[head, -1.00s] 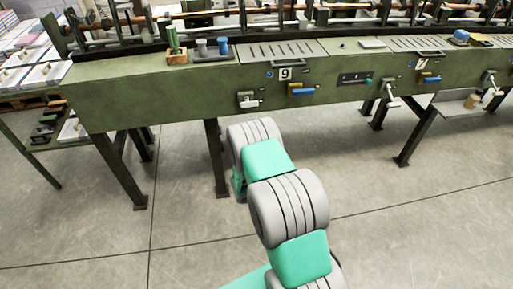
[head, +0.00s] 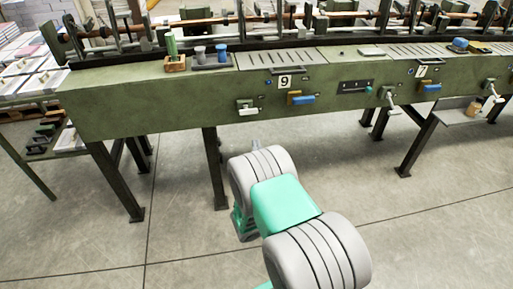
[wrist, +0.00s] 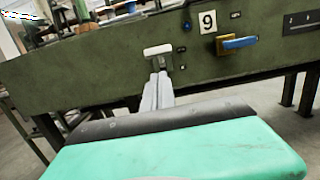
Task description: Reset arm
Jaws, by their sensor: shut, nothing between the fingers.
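My gripper (wrist: 160,77) shows in the wrist view as two pale fingers, closed together with nothing between them. The fingers point toward the green machine front (wrist: 100,75). A white lever (wrist: 158,50) on that front appears just beyond the fingertips; I cannot tell the exact gap. In the head view my grey and teal arm is bent low in front of the machine (head: 150,100), and the gripper itself is hidden behind it.
The machine front carries a white lever (head: 247,111), a blue handle (head: 302,100) and a "9" plate (head: 285,81). Dark legs (head: 215,168) stand below. Stacked sheets (head: 25,65) lie at the left. Open concrete floor (head: 420,235) extends at the right.

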